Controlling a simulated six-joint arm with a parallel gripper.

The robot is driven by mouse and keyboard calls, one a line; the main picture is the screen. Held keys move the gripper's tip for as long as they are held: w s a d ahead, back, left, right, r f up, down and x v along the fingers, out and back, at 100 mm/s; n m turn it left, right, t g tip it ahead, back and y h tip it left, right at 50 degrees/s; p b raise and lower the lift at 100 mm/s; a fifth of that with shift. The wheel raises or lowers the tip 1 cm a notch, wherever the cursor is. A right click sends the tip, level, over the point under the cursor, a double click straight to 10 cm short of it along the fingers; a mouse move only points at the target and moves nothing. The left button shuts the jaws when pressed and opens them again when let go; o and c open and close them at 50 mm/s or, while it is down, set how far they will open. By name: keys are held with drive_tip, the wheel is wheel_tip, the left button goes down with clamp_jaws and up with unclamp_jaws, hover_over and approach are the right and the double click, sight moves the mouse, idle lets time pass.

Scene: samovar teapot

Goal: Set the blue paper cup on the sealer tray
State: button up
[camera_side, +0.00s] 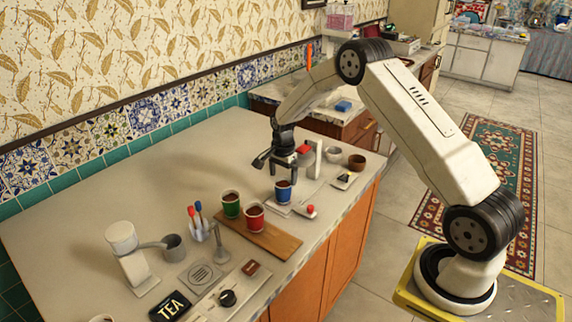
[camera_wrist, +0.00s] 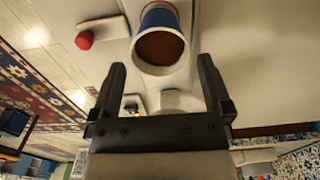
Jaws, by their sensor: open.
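The blue paper cup (camera_side: 284,192) stands upright in the side view, with brown contents. It appears to rest on a pale flat plate (camera_side: 272,209) that looks like the sealer tray, with a red knob (camera_side: 310,210) at its right. My gripper (camera_side: 283,171) is open and empty, just above the cup. In the wrist view the cup (camera_wrist: 158,18) is centred beyond the fingertips of my open gripper (camera_wrist: 162,63), which do not appear to touch it. The red knob (camera_wrist: 84,40) shows at the upper left there.
A green cup (camera_side: 231,205) and a red cup (camera_side: 254,216) stand on a wooden board (camera_side: 270,241) to the left. A white post (camera_side: 318,158) and a red-topped item (camera_side: 304,150) stand behind.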

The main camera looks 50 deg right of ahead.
wheel_tip(320, 180, up, 9)
idle(0.4)
idle(0.5)
drive_tip(key=s+a+r+n+t, duration=0.1)
drive_tip(key=s+a+n, duration=0.8)
drive_tip(key=s, duration=0.2)
drive_tip(key=s+a+r+n+t, duration=0.1)
drive_tip(key=s+a+n, duration=0.8)
drive_tip(key=s, duration=0.2)
drive_tip(key=shift+s+r+t, duration=0.15)
drive_tip(key=shift+s+t, duration=0.05)
drive_tip(key=shift+t, duration=0.1)
